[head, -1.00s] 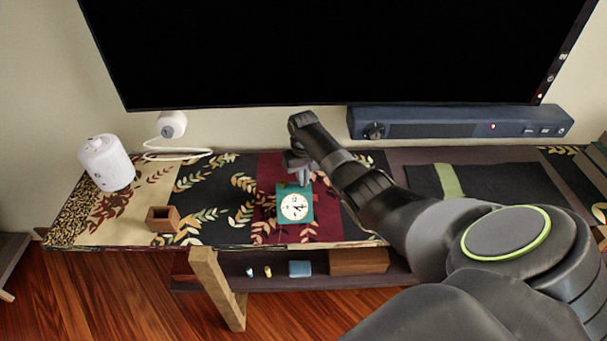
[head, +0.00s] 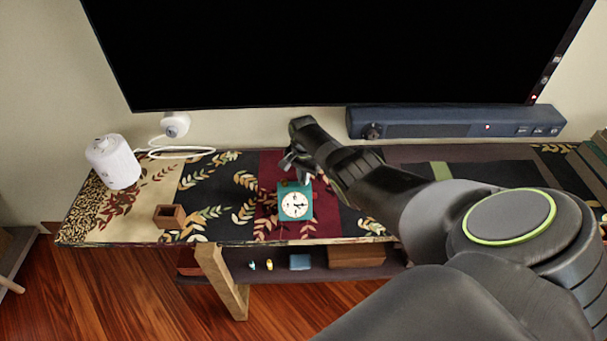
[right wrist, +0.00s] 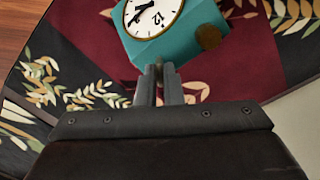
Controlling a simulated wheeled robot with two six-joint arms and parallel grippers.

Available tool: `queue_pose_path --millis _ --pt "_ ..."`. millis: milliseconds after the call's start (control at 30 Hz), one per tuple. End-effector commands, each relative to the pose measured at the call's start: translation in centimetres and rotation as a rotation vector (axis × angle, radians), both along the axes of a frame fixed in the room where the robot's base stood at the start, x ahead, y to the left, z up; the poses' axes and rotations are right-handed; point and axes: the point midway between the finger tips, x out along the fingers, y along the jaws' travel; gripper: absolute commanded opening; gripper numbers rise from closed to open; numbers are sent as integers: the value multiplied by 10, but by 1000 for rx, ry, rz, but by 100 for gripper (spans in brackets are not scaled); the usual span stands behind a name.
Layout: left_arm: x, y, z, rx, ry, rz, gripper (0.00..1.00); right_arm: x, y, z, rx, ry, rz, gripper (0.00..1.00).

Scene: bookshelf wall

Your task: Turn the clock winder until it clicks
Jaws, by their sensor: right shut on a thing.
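The teal clock (head: 283,192) with a white round face stands on the patterned runner in the head view. It also shows at the top of the right wrist view (right wrist: 172,45), with a round brown part (right wrist: 208,37) on its body. My right gripper (head: 303,176) is at the clock's top edge, behind the face. In the right wrist view my two fingers (right wrist: 159,78) are close together and shut on the small winder (right wrist: 159,66) against the clock's body. The winder is mostly hidden between the fingertips. My left gripper is not in view.
A small open wooden box (head: 170,217) and a white cylinder (head: 113,162) stand to the left. A blue-grey soundbar (head: 450,122) and a large black screen (head: 310,50) are behind. The shelf below holds small items. The runner beside the clock is clear.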

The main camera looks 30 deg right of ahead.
Motion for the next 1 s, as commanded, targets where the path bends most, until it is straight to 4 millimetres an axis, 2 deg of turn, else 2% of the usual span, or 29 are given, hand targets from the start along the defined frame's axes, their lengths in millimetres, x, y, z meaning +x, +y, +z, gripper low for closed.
queue_pose_path --millis 600,1000 --pt "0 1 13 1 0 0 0 1 -1 2 -1 -2 -575 0" --pt "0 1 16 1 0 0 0 1 -1 1 -1 -2 -831 0"
